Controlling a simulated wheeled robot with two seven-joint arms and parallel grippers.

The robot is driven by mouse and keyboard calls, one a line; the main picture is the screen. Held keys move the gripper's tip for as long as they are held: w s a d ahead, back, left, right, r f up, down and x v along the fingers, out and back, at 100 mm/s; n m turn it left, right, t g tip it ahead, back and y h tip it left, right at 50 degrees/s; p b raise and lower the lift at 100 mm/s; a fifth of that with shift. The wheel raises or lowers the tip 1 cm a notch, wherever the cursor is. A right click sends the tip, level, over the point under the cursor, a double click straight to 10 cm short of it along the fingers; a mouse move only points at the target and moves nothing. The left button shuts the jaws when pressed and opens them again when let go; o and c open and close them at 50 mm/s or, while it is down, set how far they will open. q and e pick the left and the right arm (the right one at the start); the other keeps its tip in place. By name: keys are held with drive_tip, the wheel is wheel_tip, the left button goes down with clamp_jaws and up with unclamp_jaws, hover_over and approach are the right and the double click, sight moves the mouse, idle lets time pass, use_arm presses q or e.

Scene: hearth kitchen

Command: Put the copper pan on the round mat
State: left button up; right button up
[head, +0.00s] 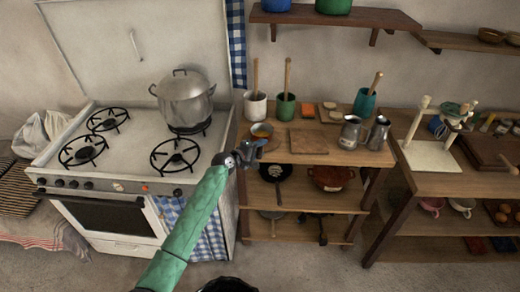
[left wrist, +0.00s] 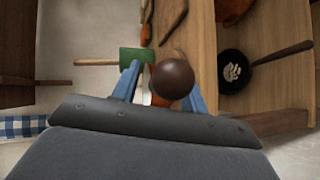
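A small copper-coloured pan (head: 262,130) stands at the front left corner of the wooden table, partly hidden by my left gripper (head: 258,150). The left wrist view shows a dark brown rounded knob (left wrist: 172,79), likely its handle end, between the two blue fingers, with a bit of orange (left wrist: 159,101) beneath it. The fingers are spread, with a gap on the left of the knob; contact on the right is unclear. I cannot make out a round mat in either view. My right gripper is not in view.
The stove (head: 130,150) with a steel pot (head: 184,98) is to the left. Behind the pan is a green mug (head: 285,106) with a wooden stick, also in the left wrist view (left wrist: 136,58). A wooden board (head: 308,141) lies right. A black skillet (head: 275,171) sits below.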

use_arm(q)
drive_tip(key=shift+r, duration=0.15)
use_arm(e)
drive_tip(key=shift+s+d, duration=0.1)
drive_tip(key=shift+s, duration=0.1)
use_arm(q)
drive_tip(key=b+v, duration=0.3)
drive_tip(key=v, duration=0.9)
drive_tip(key=shift+b, duration=0.3)
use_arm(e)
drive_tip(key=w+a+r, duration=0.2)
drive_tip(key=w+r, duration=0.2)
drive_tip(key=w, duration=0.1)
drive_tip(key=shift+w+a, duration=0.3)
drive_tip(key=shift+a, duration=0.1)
